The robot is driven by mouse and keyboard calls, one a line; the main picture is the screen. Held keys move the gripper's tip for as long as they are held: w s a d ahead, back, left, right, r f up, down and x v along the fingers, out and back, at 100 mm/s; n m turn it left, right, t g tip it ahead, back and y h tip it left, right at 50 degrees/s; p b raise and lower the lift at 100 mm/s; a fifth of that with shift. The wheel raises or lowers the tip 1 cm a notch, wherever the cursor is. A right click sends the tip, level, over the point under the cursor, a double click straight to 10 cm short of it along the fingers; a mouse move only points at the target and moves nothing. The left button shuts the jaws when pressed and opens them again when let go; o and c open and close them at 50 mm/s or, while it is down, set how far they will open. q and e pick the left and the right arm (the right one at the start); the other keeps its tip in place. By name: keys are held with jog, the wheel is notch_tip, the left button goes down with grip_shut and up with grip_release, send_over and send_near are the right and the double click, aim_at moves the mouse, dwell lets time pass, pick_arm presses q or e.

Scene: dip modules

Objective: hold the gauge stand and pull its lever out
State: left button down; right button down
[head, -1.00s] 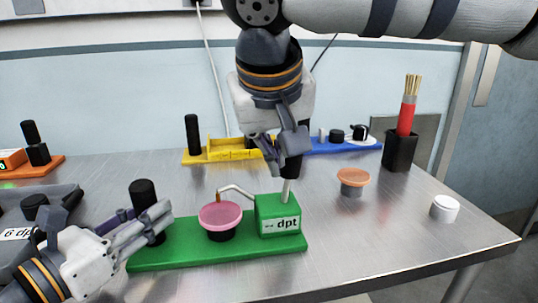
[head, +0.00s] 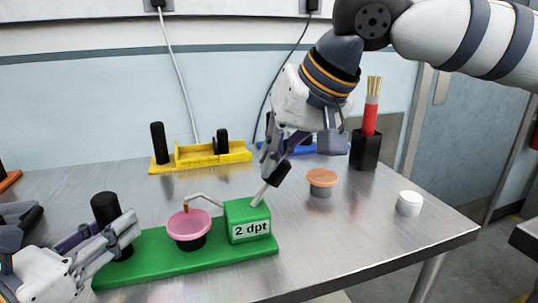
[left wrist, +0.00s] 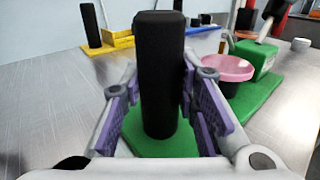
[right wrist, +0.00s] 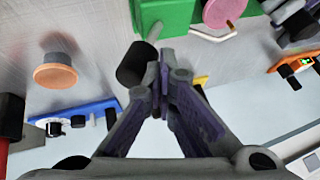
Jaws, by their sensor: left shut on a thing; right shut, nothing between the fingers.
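The gauge stand is a green base (head: 150,272) with a black post, a pink dish (head: 188,225) and a green box (head: 248,222) labelled "2 dpt". My left gripper (head: 118,235) is shut around the black post (head: 106,208), which stands upright between the fingers in the left wrist view (left wrist: 158,75). The lever (head: 262,193), a grey rod with a black knob (head: 279,174), leans right from the box top. My right gripper (head: 274,155) is shut and empty beside the knob; in the right wrist view the knob (right wrist: 136,64) lies left of the closed fingertips (right wrist: 166,62).
A yellow stand (head: 205,155) and a blue stand (head: 312,147) are at the back. A black cup with a red brush (head: 366,150), an orange-topped piece (head: 322,178) and a white jar (head: 409,203) stand to the right. The front right of the table is clear.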

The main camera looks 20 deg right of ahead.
aim_at(101, 197)
dwell(0.4)
pick_arm(q)
jog(key=c, duration=1.1)
grip_release()
pick_arm(e)
jog(key=s+a+r, duration=0.1)
jog(key=s+r, duration=0.5)
jog(key=r, duration=0.4)
jog(key=shift+a+r, duration=0.2)
jog(key=shift+r, duration=0.2)
pick_arm(q)
notch_tip(101, 197, up, 8)
jog(key=p, duration=0.3)
jog(key=shift+f, duration=0.25)
pick_arm(e)
jog(key=s+r+t, duration=0.1)
jog(key=s+r, duration=0.2)
jog(key=r, duration=0.4)
jog(key=shift+s+r, duration=0.2)
jog(key=shift+r, duration=0.05)
